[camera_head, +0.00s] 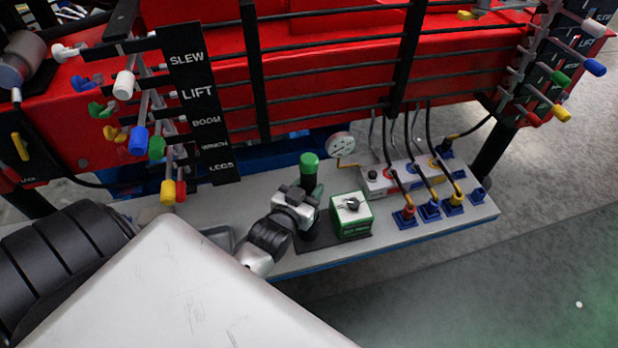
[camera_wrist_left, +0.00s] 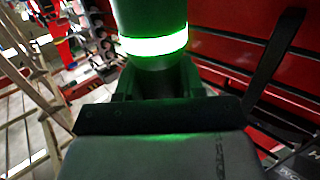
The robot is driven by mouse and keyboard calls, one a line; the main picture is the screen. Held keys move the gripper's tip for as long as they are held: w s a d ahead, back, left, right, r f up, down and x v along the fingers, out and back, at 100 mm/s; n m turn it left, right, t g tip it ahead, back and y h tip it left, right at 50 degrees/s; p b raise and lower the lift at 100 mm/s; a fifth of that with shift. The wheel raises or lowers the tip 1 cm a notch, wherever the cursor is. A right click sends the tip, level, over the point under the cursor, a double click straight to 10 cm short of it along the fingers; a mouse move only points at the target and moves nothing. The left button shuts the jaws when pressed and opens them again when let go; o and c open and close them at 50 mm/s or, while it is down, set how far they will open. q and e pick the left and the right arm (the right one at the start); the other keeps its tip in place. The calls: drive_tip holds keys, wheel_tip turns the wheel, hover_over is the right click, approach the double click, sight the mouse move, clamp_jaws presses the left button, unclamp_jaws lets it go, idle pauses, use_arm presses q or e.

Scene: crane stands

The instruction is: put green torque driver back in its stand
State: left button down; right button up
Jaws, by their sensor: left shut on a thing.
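The green torque driver (camera_head: 309,165) stands upright above the grey bench, with a green cap and a dark body. My left gripper (camera_head: 304,193) is shut around its body below the cap. In the left wrist view the driver (camera_wrist_left: 150,20) rises between the fingers (camera_wrist_left: 157,82), with a bright glowing green ring around it. A dark base plate (camera_head: 345,242) lies under the driver and a green box. My gripper hides part of the driver's lower body, and I cannot tell whether it is seated in a stand. My right gripper is not in view.
The green box with a black knob (camera_head: 351,217) stands close right of the driver. Farther right are a grey control box (camera_head: 380,181) and several cabled tools in blue holders (camera_head: 430,210). A round gauge (camera_head: 341,145) is behind. Red crane with levers (camera_head: 140,140) rises at left.

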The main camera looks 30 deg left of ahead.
use_arm(q)
drive_tip(key=shift+f+b, duration=1.2)
drive_tip(key=shift+f, duration=0.6)
drive_tip(key=c, duration=0.7)
unclamp_jaws()
drive_tip(key=shift+o, duration=0.5)
drive_tip(key=shift+f, duration=0.15)
drive_tip(key=shift+s, duration=0.15)
drive_tip(key=shift+s+p, duration=0.2)
drive_tip(key=shift+p, duration=0.1)
drive_tip(key=s, duration=0.1)
drive_tip(key=s+p, duration=0.1)
drive_tip(key=s, duration=0.1)
drive_tip(key=s+p, duration=0.1)
drive_tip(key=shift+s+d+r, duration=0.15)
drive_tip(key=shift+d+r, duration=0.05)
drive_tip(key=shift+r, duration=0.2)
